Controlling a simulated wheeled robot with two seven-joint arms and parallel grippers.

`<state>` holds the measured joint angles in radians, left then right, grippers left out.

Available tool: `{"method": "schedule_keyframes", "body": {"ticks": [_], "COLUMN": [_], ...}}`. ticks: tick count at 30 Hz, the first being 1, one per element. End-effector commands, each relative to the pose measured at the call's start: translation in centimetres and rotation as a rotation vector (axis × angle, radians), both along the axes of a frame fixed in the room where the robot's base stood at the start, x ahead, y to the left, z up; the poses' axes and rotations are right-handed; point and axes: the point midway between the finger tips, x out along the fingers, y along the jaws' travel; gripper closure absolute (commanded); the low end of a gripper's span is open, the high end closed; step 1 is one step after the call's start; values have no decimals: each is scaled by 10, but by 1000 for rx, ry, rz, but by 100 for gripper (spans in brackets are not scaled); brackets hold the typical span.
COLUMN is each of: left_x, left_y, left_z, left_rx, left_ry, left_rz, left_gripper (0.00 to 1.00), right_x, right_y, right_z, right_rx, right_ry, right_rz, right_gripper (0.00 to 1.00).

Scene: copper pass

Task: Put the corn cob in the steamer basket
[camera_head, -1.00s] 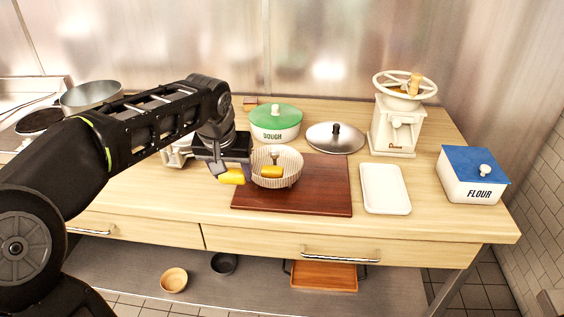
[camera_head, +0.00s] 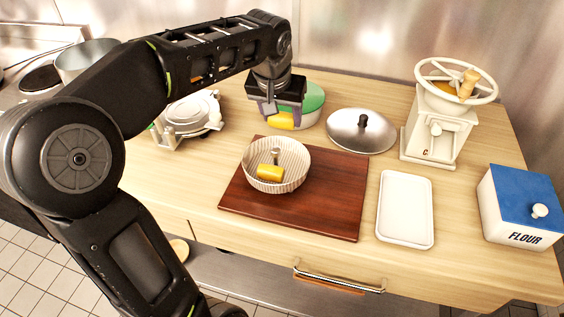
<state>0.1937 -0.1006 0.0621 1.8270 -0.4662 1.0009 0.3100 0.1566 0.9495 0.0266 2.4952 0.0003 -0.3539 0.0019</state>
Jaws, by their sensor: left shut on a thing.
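My left gripper (camera_head: 281,108) points down and is shut on a yellow corn cob (camera_head: 281,121). It holds the cob above and behind the steamer basket, in front of the green-lidded dough container. The steamer basket (camera_head: 302,158) is a round, ribbed, pale bowl with a short post in its middle. It stands on the left part of a dark red-brown board. Another yellow corn piece (camera_head: 270,172) lies inside it, in front of the post. My right gripper is not in view.
The dough container (camera_head: 316,100) stands right behind the held cob. A metal lid (camera_head: 347,135), a white grinder (camera_head: 436,135), a white tray (camera_head: 405,215) and a blue-lidded flour box (camera_head: 513,220) are to the right. A white appliance (camera_head: 190,118) is at left. The board's (camera_head: 320,205) right part is clear.

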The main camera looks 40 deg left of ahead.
Motion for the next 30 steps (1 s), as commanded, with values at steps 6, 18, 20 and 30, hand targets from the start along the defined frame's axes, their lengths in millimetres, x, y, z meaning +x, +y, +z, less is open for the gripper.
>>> {"method": "schedule_keyframes", "body": {"ticks": [6,18,20,30], "left_x": [0,0,0,0], "left_y": [0,0,0,0], "left_z": [-5,-62,-63,-71], "left_rx": [0,-1,-1,0], "left_ry": [2,2,1,1], "left_rz": [0,1,1,-1], "left_gripper": [86,86,86,86], "right_x": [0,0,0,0], "right_y": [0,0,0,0], "right_z": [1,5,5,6], "right_rx": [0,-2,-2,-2], "right_ry": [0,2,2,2], "right_rz": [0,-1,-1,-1], "right_gripper": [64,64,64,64]}}
